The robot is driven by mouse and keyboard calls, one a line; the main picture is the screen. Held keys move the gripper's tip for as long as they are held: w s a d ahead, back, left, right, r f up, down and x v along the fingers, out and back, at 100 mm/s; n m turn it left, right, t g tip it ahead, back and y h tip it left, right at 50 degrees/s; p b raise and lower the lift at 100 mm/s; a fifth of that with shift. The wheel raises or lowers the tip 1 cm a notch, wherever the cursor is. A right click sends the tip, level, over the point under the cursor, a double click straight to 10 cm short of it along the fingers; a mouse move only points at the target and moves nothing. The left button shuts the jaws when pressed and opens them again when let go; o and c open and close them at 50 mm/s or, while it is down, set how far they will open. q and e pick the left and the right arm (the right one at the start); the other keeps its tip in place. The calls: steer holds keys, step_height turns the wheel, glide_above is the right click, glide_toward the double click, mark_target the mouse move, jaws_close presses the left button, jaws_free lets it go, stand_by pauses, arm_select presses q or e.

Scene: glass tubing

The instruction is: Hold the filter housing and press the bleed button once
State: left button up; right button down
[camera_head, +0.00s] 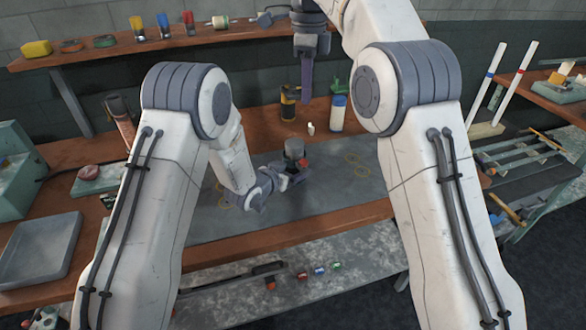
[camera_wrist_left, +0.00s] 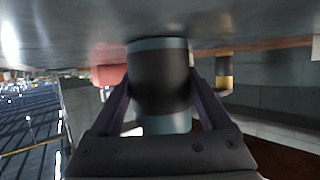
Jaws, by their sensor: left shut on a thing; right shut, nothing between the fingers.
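The filter housing (camera_head: 294,149) is a small dark cylinder with a grey top, standing upright on the grey mat (camera_head: 240,221). A small red part (camera_head: 304,163) shows at its right side; I cannot tell whether it is the bleed button. My left gripper (camera_head: 291,177) is low at the near side of the housing. In the left wrist view, the left gripper (camera_wrist_left: 162,105) is shut on the dark body of the housing (camera_wrist_left: 158,78), one finger on each side. My right gripper (camera_head: 306,88) is shut and empty, pointing down, high and apart from the housing.
A grey tray (camera_head: 38,250) lies at left. A rack (camera_head: 520,160) is at right.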

arm_select(q)
steer(key=shift+r, duration=0.1)
arm_select(e)
steer(key=shift+r, duration=1.2)
arm_select(q)
steer(key=o, duration=1.3)
steer(key=shift+o, duration=0.2)
